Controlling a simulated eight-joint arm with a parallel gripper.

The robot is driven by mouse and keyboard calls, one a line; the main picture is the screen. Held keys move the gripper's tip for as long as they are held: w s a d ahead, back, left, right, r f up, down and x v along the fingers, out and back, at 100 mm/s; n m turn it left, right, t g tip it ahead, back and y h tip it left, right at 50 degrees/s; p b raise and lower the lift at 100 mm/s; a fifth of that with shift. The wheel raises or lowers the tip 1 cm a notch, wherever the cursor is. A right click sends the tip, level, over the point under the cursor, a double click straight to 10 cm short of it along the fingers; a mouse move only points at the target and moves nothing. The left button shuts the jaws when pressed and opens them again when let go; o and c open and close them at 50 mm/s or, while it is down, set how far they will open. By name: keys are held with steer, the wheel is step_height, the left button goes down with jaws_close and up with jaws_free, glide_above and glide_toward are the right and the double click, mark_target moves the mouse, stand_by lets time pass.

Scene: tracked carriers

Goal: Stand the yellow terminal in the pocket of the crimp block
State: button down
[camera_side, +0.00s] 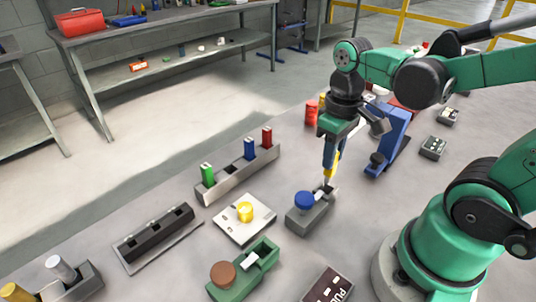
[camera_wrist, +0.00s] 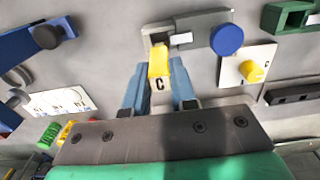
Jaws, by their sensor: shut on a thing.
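The yellow terminal (camera_wrist: 158,68), marked with a C, is held between the fingers of my gripper (camera_side: 331,160). It also shows in the side view (camera_side: 338,163), roughly upright, with its thin lower end down at the far end of a grey block. That grey block (camera_side: 302,222), with a blue round knob and a white piece, looks like the crimp block. It also shows in the wrist view (camera_wrist: 200,22). The terminal's tip overlaps the block's end in both views. I cannot tell whether the tip is inside the pocket, just touching or slightly above.
A grey rack (camera_side: 228,186) holds green, blue and red terminals, with a gap between green and blue. A white plate (camera_side: 258,222) with a yellow knob lies left of the block. A green block (camera_side: 228,292) stands in front, and a blue stand (camera_side: 394,130) behind right.

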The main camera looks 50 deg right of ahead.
mark_target(330, 174)
steer(key=shift+f, duration=1.6)
stand_by(2.0)
steer(key=shift+c, duration=0.8)
jaws_free()
steer(key=shift+r, duration=3.5)
